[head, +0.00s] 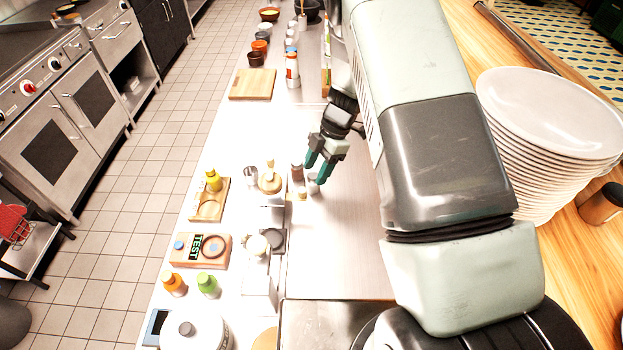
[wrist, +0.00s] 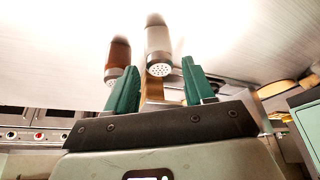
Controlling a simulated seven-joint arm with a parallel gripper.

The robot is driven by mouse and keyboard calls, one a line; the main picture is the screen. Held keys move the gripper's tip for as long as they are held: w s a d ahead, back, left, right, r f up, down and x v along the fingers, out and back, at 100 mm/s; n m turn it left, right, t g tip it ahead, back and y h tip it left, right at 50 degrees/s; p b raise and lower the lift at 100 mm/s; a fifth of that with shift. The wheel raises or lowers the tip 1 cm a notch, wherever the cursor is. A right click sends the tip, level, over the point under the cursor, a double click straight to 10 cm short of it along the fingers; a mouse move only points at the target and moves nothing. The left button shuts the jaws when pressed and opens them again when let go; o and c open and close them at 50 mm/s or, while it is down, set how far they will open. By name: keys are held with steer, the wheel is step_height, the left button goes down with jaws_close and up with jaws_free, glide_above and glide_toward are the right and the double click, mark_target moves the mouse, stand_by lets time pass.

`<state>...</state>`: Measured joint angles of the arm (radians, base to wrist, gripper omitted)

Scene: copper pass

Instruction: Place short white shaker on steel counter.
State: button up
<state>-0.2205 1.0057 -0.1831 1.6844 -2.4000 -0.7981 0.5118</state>
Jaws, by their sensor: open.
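The short white shaker (wrist: 158,42) has a steel perforated cap. In the wrist view it appears between my fingertips, slightly beyond them; I cannot tell whether either finger touches it. In the head view the white shaker (head: 313,187) is small and partly hidden by my fingers. My gripper (head: 315,170) has green fingers, spread open and empty, and it also shows in the wrist view (wrist: 160,85). The steel counter (head: 340,235) lies below and to the right of the gripper in the head view.
A brown shaker (wrist: 118,55) with a steel cap is close beside the white one, near my left finger in the wrist view. Jars, wooden trays and bottles (head: 208,284) crowd the left side. A plate stack (head: 545,130) stands at right. The counter's middle is clear.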

steer(key=w+d+r+m+t+y, duration=0.1)
steer(key=w+r+m+t, duration=0.3)
steer(key=r, duration=0.8)
steer(key=w+d+r+m+t, duration=0.1)
steer(key=w+r+t, duration=0.5)
steer(key=r, duration=0.7)
steer(key=s+d+r+m+t+h, duration=0.2)
steer(key=d+r+m, duration=0.2)
steer(key=r, duration=0.4)
steer(key=s+d+r+m+t+h, duration=0.25)
steer(key=d+r+m, duration=0.2)
steer(key=r, duration=0.25)
steer(key=s+d+r+m+g+h, duration=0.25)
steer(key=s+d+r+m, duration=0.2)
steer(key=s, duration=0.45)
steer(key=s+a+f+m+g+y, duration=0.1)
steer(key=s+a+f+m+g, duration=0.1)
steer(key=s, duration=0.9)
steer(key=s+a+f+m+g+y, duration=0.1)
steer(key=s+a+f+m+g, duration=0.1)
steer(key=s, duration=0.9)
steer(key=shift+s+a+f+m, duration=0.2)
steer(key=shift+s+f+m, duration=0.05)
steer(key=shift+f+m, duration=0.65)
